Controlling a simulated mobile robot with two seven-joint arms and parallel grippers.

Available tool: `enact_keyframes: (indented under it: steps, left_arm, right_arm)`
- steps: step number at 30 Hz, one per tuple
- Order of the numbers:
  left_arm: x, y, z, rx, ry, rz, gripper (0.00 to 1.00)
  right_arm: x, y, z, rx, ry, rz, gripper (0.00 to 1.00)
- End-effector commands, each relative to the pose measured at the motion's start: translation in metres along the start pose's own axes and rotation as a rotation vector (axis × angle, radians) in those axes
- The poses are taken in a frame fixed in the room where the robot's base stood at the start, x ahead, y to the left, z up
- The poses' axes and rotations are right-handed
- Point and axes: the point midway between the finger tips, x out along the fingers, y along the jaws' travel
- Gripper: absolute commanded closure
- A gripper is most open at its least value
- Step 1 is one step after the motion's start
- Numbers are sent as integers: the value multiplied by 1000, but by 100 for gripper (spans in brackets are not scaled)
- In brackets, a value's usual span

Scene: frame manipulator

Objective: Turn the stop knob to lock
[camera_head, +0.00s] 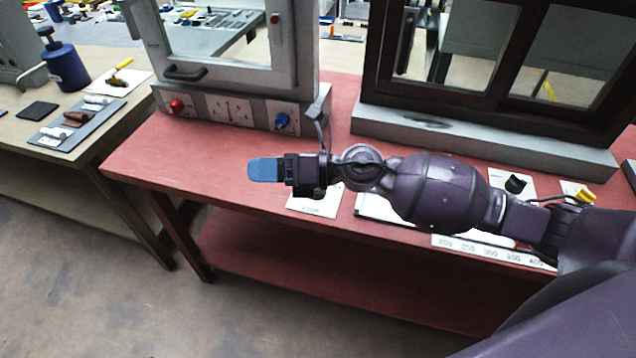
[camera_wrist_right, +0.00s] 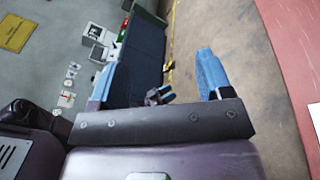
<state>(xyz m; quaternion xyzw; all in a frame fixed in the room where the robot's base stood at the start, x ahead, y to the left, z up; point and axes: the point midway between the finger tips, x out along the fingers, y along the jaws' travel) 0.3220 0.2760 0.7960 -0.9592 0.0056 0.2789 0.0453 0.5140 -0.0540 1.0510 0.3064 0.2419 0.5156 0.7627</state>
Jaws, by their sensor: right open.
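A grey framed unit stands at the back left of the red table. On its base are a red knob (camera_head: 176,106) at the left and a blue knob (camera_head: 281,121) at the right; which one is marked stop cannot be read. My right gripper (camera_head: 265,169) is over the table, in front of the blue knob and apart from it, pointing left. In the right wrist view its two blue fingers (camera_wrist_right: 157,80) are spread with nothing held. A small dark thing with blue tips (camera_wrist_right: 160,95) shows beyond them; it may be my left gripper, too small to tell.
The red table (camera_head: 150,162) has free room at its front left. A dark framed window unit on a grey base (camera_head: 480,140) stands at the back right. A black knob (camera_head: 515,184) and a yellow knob (camera_head: 585,196) lie beyond my right arm. A wooden bench (camera_head: 100,135) stands left.

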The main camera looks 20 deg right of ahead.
Motion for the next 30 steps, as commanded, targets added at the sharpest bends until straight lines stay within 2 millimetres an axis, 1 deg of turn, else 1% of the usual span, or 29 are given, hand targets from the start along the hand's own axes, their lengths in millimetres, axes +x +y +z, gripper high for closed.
enact_keyframes:
  steps: [1, 2, 5, 6, 8, 9, 12, 15, 18, 20, 23, 26, 30]
  left_arm:
    - [0, 0, 0, 0, 0, 0, 57]
    - [0, 0, 0, 1, -1, 0, 57]
    - [0, 0, 0, 1, -1, 0, 57]
    - [0, 0, 0, 1, -1, 0, 57]
    - [0, 0, 0, 1, -1, 0, 57]
    - [0, 0, 0, 1, 0, 0, 57]
    - [1, 0, -1, 2, 1, 0, 57]
    - [1, 0, -1, 2, 3, 0, 57]
    - [2, 0, -2, 2, 4, 1, 57]
    - [2, 0, -2, 2, 5, 1, 57]
    - [2, 0, -3, 2, 5, 1, 57]
    - [2, 0, -3, 2, 5, 1, 57]
    - [2, 0, -3, 2, 6, 1, 57]
  right_arm:
    - [-2, -10, -2, -97, 110, -25, 28]
    - [-4, -17, -5, -151, 177, -39, 28]
    - [-18, -44, -8, -320, 401, -106, 28]
    - [-27, -56, -7, -382, 490, -139, 28]
    - [-43, -74, -3, -464, 618, -192, 28]
    - [-54, -85, 1, -509, 698, -228, 28]
    - [-82, -109, 15, -596, 867, -316, 28]
    - [-105, -123, 28, -644, 983, -384, 28]
    - [-118, -131, 35, -666, 1048, -422, 28]
    - [-121, -133, 37, -670, 1064, -432, 28]
    - [-119, -138, 33, -670, 1071, -434, 28]
    - [-114, -145, 24, -670, 1069, -432, 28]
    - [-103, -160, 8, -667, 1067, -431, 28]
